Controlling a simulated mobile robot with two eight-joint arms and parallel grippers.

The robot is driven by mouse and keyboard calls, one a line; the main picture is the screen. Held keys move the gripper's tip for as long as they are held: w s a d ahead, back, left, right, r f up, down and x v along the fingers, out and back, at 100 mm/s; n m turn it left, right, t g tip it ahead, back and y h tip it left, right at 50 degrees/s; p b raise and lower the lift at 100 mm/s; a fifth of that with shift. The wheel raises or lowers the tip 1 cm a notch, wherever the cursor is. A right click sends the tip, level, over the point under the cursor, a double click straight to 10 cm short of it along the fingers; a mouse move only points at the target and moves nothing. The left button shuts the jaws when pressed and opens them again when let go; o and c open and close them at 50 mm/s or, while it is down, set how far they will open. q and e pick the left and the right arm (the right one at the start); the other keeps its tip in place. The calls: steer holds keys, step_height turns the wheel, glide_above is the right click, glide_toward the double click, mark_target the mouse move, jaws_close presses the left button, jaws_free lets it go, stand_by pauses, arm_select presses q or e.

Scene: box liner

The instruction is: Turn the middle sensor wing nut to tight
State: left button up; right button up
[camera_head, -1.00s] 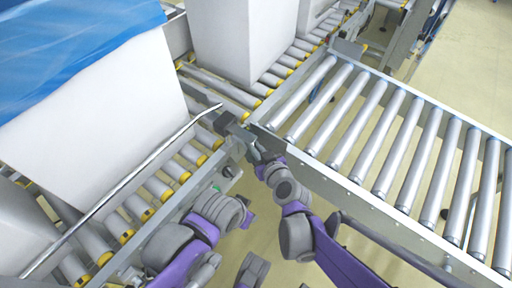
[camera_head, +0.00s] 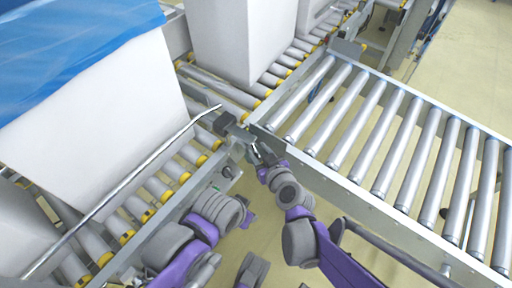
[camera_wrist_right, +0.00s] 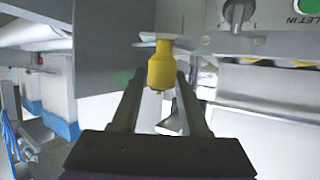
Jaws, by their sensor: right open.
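My right gripper (camera_head: 257,149) is at the metal side rail where the two conveyors meet, just below a dark sensor block (camera_head: 226,123). In the right wrist view its two fingers (camera_wrist_right: 160,78) are spread, one on each side of a yellow capped part (camera_wrist_right: 161,66) that hangs under a grey bracket. Gaps show between the yellow part and the fingers. A small grey piece (camera_wrist_right: 175,122) shows between the fingers, and I cannot tell whether it is a wing nut. No wing nut is clear in the head view. I cannot make out my left gripper.
A box with a blue liner (camera_head: 75,45) stands on the left rollers, with a white box (camera_head: 235,40) beyond it. A roller conveyor (camera_head: 400,140) fills the right. A slanted guide rail (camera_head: 130,180) runs along the left. A panel with a knob (camera_wrist_right: 237,12) is close above.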

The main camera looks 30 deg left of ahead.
steer(key=p+v, duration=0.1)
steer(key=v, duration=0.8)
steer(key=shift+s+p, duration=0.15)
steer(key=shift+p, duration=0.15)
steer(key=shift+d, duration=0.1)
steer(key=shift+c, duration=0.4)
steer(key=p+x, duration=0.1)
steer(key=x, duration=1)
jaws_close()
